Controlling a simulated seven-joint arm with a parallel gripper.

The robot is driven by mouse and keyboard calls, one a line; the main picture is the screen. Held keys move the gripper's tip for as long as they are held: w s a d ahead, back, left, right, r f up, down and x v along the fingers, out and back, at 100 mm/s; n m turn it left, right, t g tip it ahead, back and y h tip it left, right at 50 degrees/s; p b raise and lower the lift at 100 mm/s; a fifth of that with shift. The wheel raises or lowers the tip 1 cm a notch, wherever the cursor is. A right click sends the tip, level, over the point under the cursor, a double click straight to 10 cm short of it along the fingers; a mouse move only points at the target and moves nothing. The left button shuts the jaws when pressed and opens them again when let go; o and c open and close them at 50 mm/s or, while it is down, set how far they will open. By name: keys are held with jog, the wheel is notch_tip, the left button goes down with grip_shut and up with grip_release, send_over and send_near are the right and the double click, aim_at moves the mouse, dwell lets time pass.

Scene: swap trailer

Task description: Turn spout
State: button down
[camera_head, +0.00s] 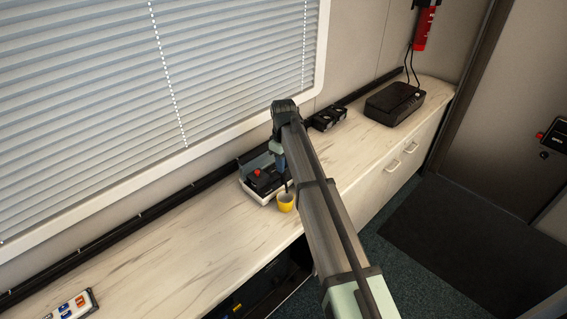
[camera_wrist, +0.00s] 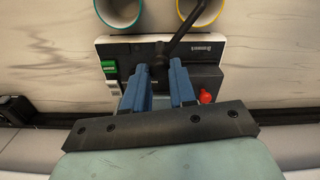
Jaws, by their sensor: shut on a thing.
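A small white and black machine (camera_head: 252,190) stands on the counter; it also shows in the wrist view (camera_wrist: 213,56). Its thin black spout (camera_wrist: 184,30) slants up and right in the wrist view, its tip over the yellow-rimmed cup (camera_wrist: 218,12). The green-rimmed cup (camera_wrist: 97,13) stands to the left of it. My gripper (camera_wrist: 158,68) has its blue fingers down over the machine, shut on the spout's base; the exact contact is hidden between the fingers. In the head view my gripper (camera_head: 280,165) is above the machine and the yellow cup (camera_head: 286,204) is in front of it.
The machine has a red knob (camera_wrist: 206,96) and a green switch (camera_wrist: 109,66) close to my fingers. The window blinds (camera_head: 150,90) rise behind the counter (camera_head: 150,250). A black box (camera_head: 395,100) lies farther right. The left counter is mostly clear.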

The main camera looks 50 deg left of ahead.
jog(key=shift+m, duration=0.4)
jog(key=c, duration=0.9)
grip_release()
jog(key=shift+r, duration=0.1)
notch_tip(320, 180, up, 14)
jog(key=shift+f, duration=0.15)
